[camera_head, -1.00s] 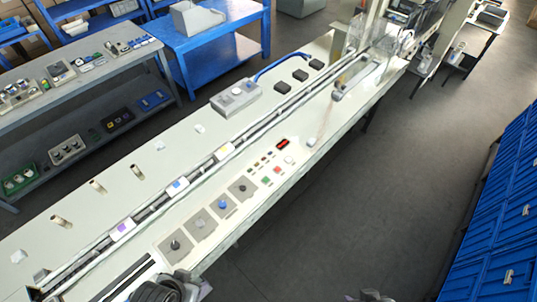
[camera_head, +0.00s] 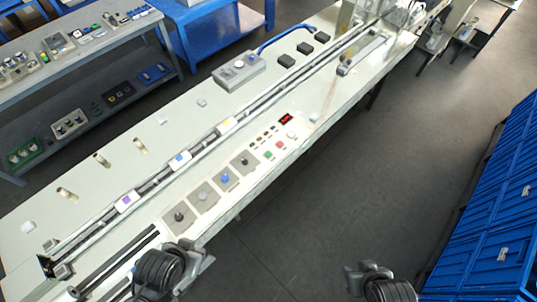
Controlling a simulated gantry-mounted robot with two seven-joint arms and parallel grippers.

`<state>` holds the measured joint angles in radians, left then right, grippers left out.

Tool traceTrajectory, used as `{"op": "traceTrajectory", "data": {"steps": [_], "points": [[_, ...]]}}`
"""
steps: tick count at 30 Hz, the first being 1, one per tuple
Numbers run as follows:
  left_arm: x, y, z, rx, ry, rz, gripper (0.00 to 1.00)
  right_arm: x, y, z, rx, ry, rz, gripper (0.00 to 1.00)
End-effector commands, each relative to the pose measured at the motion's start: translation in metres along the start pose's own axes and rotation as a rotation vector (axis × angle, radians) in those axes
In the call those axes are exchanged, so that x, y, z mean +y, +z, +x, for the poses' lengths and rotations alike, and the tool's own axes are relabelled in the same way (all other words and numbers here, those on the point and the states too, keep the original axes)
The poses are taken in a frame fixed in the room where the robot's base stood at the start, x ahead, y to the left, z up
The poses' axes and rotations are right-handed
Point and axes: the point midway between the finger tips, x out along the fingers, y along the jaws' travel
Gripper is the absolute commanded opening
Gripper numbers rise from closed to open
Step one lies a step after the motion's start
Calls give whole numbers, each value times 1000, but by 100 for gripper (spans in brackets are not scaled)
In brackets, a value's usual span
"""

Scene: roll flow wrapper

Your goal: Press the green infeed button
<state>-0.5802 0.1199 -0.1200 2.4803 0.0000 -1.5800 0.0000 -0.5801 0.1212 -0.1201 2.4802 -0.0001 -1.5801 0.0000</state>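The control panel (camera_head: 225,183) lies along the near edge of the long pale machine bed. A small green button (camera_head: 268,154) sits on it, beside a red button (camera_head: 280,144), below a red lit display (camera_head: 286,119). My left gripper (camera_head: 180,262) is at the bottom, near the panel's lower left end and well apart from the green button. My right gripper (camera_head: 368,280) is at the bottom right, over the floor in the picture. Both are dark, seen from above and partly cut off. Their fingers cannot be made out.
Several knobs (camera_head: 224,177) on square plates line the panel. An infeed channel (camera_head: 196,150) carries small packs (camera_head: 180,160). A grey box (camera_head: 239,70) with a blue cable stands behind it. Blue cabinets (camera_head: 500,220) stand at right, with clear floor between.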

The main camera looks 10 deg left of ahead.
Motion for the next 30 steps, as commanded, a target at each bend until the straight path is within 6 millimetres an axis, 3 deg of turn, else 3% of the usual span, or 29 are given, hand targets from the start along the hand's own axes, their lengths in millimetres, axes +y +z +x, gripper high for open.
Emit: {"op": "traceTrajectory", "data": {"steps": [1,5,30], "points": [[0,0,0,0,0,0,19,0,0,0,0,-1,1,43],[0,0,0,0,0,0,0,-1,0,0,1,-3,4,43],[0,0,0,0,0,0,0,1,0,0,-1,3,-4,43]]}}
